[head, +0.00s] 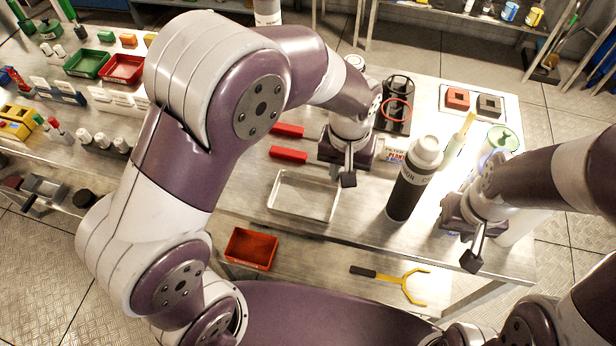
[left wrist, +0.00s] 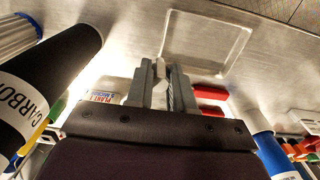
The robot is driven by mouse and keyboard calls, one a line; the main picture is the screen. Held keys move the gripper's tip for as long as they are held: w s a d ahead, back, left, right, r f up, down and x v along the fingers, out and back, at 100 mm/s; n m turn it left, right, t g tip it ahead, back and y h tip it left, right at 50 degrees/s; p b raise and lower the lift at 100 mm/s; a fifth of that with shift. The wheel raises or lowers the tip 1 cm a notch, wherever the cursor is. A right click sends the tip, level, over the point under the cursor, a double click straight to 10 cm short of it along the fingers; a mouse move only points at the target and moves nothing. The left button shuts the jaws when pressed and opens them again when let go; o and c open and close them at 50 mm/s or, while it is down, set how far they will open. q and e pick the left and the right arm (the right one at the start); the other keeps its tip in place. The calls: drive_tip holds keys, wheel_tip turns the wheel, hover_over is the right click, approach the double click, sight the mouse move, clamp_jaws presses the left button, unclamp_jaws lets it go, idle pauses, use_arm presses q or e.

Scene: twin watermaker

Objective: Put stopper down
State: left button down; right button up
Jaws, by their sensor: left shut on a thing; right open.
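My left gripper (head: 348,178) points down over the steel table, just right of a shallow metal tray (head: 303,195). In the left wrist view, its fingers (left wrist: 160,88) are close together around a small pale thing (left wrist: 160,68), mostly hidden between them. I take it to be the stopper, but its shape is unclear. The tray shows beyond the fingertips in the left wrist view (left wrist: 207,42). My right gripper (head: 472,258) is open at the table's right front, right of a black carbon bottle (head: 408,190) with a white cap.
The bottle stands close to my left gripper and also shows in the left wrist view (left wrist: 50,75). Two red bars (head: 288,155) lie behind the tray. A black stand with a red ring (head: 396,108) is behind. A red bin (head: 251,249) and a yellow fork-shaped tool (head: 408,287) are in front, lower.

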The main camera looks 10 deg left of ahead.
use_arm(q)
drive_tip(key=a+f, duration=0.1)
drive_tip(key=a, duration=0.1)
drive_tip(key=a+f, duration=0.2)
drive_tip(key=a, duration=0.1)
drive_tip(key=a+f, duration=0.1)
drive_tip(key=a, duration=0.1)
drive_tip(key=shift+w+a+f+p, duration=0.3)
drive_tip(key=shift+w+a+p, duration=0.05)
drive_tip(key=shift+a+p, duration=0.05)
drive_tip(key=f, duration=0.3)
drive_tip(key=shift+s+f, duration=0.25)
drive_tip(key=shift+f, duration=0.05)
drive_tip(key=shift+w+f, duration=0.15)
drive_tip(key=shift+f, duration=0.1)
drive_tip(key=shift+f, duration=0.1)
drive_tip(key=c, duration=1)
unclamp_jaws()
wheel_tip(320, 180, up, 12)
drive_tip(key=shift+t, duration=0.7)
drive_tip(key=s+a, duration=0.2)
drive_tip(key=s, duration=0.1)
drive_tip(key=s+a+f, duration=0.1)
drive_tip(key=s+a, duration=0.1)
drive_tip(key=a, duration=0.1)
drive_tip(key=s+a, duration=0.2)
drive_tip(key=s, duration=0.1)
drive_tip(key=shift+s+a+f, duration=0.15)
drive_tip(key=shift+s+f, duration=0.05)
drive_tip(key=shift+s, duration=0.1)
